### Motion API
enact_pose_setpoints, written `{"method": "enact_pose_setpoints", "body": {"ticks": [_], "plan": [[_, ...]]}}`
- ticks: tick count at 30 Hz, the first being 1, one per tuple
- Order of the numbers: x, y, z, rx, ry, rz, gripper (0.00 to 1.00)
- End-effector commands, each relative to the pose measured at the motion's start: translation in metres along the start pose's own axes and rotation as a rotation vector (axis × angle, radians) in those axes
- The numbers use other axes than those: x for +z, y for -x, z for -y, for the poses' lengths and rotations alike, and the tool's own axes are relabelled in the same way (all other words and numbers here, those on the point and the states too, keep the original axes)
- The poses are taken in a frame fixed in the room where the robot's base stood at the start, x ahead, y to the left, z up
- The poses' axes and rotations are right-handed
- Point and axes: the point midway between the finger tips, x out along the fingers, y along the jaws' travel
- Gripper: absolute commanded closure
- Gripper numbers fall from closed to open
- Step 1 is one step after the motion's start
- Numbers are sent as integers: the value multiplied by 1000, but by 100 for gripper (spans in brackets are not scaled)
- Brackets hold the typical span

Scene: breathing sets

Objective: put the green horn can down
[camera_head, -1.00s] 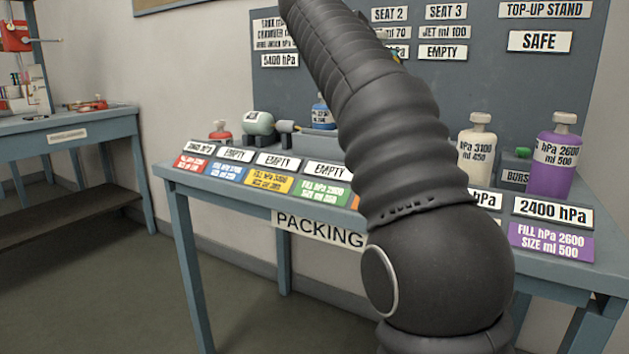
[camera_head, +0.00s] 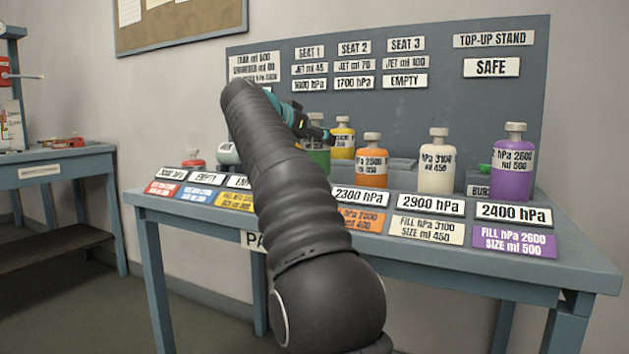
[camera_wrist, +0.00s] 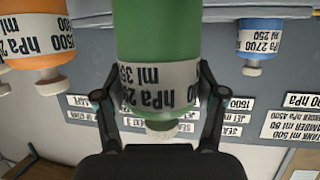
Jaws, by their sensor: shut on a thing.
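The green can (camera_wrist: 157,35) has a white label with hPa and ml figures and appears upside down in the wrist view. My gripper (camera_wrist: 157,92) is shut on it, one finger on each side near its neck. In the head view the green can (camera_head: 319,160) shows only partly, behind my arm and below my gripper (camera_head: 318,132). It is over the packing bench (camera_head: 420,255), between my arm and the orange can (camera_head: 371,168). Its base is hidden, so I cannot tell whether it touches the bench.
The cream can (camera_head: 437,175) and purple can (camera_head: 512,178) stand farther right. A yellow can (camera_head: 343,142) stands behind the orange one. A blue can (camera_wrist: 262,40) shows in the wrist view. Coloured cards and pressure labels line the bench front. A grey board (camera_head: 400,110) rises behind.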

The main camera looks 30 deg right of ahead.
Motion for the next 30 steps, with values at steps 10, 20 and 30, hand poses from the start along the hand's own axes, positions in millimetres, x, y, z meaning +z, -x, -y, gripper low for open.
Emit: {"method": "enact_pose_setpoints", "body": {"ticks": [10,20,30], "plan": [[38,-13,-1,-1,1,0,82],[50,-18,0,-1,0,-1,82],[54,-19,0,-1,0,0,10]]}}
